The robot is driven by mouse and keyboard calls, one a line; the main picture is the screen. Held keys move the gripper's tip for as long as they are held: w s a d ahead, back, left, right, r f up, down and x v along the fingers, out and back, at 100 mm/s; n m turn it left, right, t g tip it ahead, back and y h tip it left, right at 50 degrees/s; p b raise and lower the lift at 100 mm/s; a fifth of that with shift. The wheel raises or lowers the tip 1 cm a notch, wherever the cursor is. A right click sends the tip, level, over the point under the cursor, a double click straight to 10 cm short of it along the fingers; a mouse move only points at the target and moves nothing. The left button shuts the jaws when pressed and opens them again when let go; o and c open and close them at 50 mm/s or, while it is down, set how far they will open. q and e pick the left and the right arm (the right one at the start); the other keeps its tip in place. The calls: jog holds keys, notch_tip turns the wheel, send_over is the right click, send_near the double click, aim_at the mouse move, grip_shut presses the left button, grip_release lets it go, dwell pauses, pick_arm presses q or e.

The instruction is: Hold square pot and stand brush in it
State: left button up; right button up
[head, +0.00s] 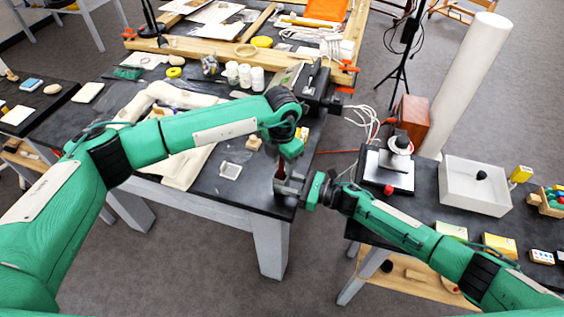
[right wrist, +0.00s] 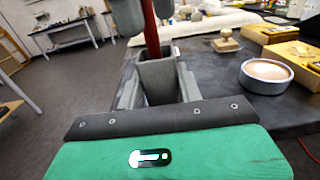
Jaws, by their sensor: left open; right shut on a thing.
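The grey square pot (right wrist: 160,80) stands upright near the corner of the dark table, and my right gripper (right wrist: 158,92) is shut on it, one finger on each side. The pot also shows in the head view (head: 288,186), partly covered by the gripper. The brush, with a dark red handle (right wrist: 151,32), stands in the pot, nearly upright; its lower end is hidden inside the walls. The handle shows in the head view (head: 281,168). My left gripper (head: 284,153) is above the pot, its fingers open on either side of the handle's upper part.
In the right wrist view a round bowl (right wrist: 267,76) stands to the right. A white tray (head: 476,186) stands on the right-hand table. A floor gap separates the tables.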

pick_arm(q)
jog(key=shift+r, duration=2.75)
pick_arm(e)
jog(key=o, duration=1)
jog(key=shift+o, duration=0.2)
jog(key=shift+d, duration=0.1)
jog(key=v, duration=1.2)
pick_arm(q)
jog(key=shift+f, duration=0.1)
pick_arm(e)
jog(key=shift+s, duration=0.1)
